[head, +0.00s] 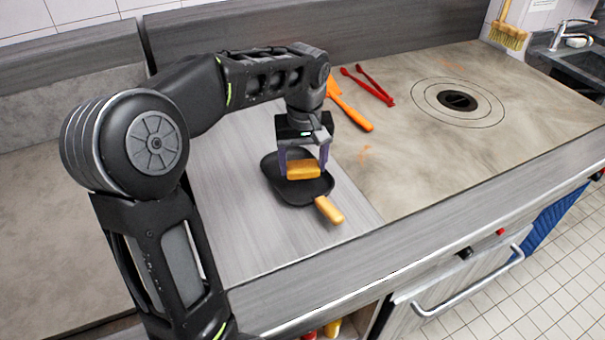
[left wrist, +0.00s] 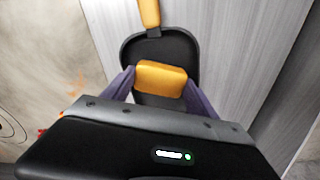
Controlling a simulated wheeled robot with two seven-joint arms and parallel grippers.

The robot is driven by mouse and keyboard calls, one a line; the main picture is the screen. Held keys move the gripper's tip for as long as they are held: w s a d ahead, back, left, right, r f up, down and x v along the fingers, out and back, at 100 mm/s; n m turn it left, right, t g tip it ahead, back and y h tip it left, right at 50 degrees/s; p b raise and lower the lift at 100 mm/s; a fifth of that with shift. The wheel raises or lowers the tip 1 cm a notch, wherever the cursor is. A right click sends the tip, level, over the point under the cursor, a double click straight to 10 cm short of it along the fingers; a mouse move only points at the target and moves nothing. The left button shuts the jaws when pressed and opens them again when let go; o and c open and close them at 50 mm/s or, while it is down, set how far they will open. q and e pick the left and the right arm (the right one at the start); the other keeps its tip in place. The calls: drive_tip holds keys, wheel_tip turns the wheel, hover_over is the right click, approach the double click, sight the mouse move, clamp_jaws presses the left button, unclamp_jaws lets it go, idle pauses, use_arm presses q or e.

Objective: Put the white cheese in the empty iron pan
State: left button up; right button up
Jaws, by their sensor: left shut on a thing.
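A yellow-orange block (head: 303,170) is between the fingers of my left gripper (head: 302,168). The gripper is shut on it, and the block also shows between the purple fingers in the left wrist view (left wrist: 161,77). No white cheese shows; this block looks yellow-orange. A black pan (head: 293,194) with a yellow-orange handle (head: 329,210) lies on the grey counter under the gripper. In the left wrist view, the block is over the dark pan (left wrist: 158,46). I cannot tell whether the block touches the pan floor. My right gripper is not in view.
An orange spatula (head: 352,113) and red tongs (head: 370,86) lie behind the pan. A round burner plate (head: 458,101) is set in the worktop at the right. The counter (head: 245,225) left of the pan is clear. A sink (head: 585,65) is at the far right.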

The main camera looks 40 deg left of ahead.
sight(303, 168)
use_arm(q)
drive_tip(key=shift+f, duration=1.9)
drive_tip(key=shift+f, duration=0.2)
drive_tip(key=o, duration=1.3)
drive_tip(key=shift+r, duration=0.1)
drive_tip(key=r, duration=0.8)
drive_tip(key=s+d+r, duration=0.1)
drive_tip(key=r, duration=0.3)
drive_tip(key=shift+r, duration=0.1)
